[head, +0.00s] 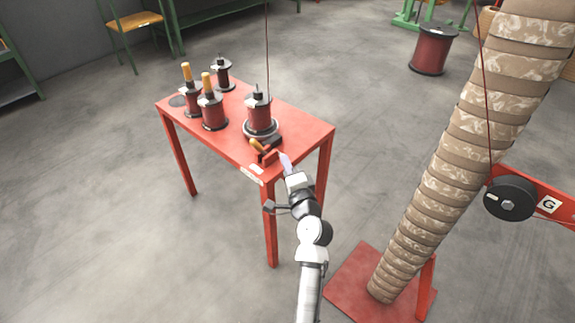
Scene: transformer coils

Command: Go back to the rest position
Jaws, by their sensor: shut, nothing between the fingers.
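My gripper (286,163) is at the near right edge of the red table (295,115). It is shut and looks empty. Beside its fingertips are a small red block and a wooden-handled piece (257,144) at the table edge. A dark red spool (259,108) stands upright on a round grey base (262,131) just behind the gripper. My arm reaches up from the bottom of the view. The fingertips are small here, and I cannot tell whether they touch the block.
Several spools stand at the table's left, two with wooden handles (207,82). A tall wrapped coil column (440,190) on a red base (350,285) stands close to my arm's right. A wire runs up from the spool. A large spool (432,50) stands behind. Floor at left is clear.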

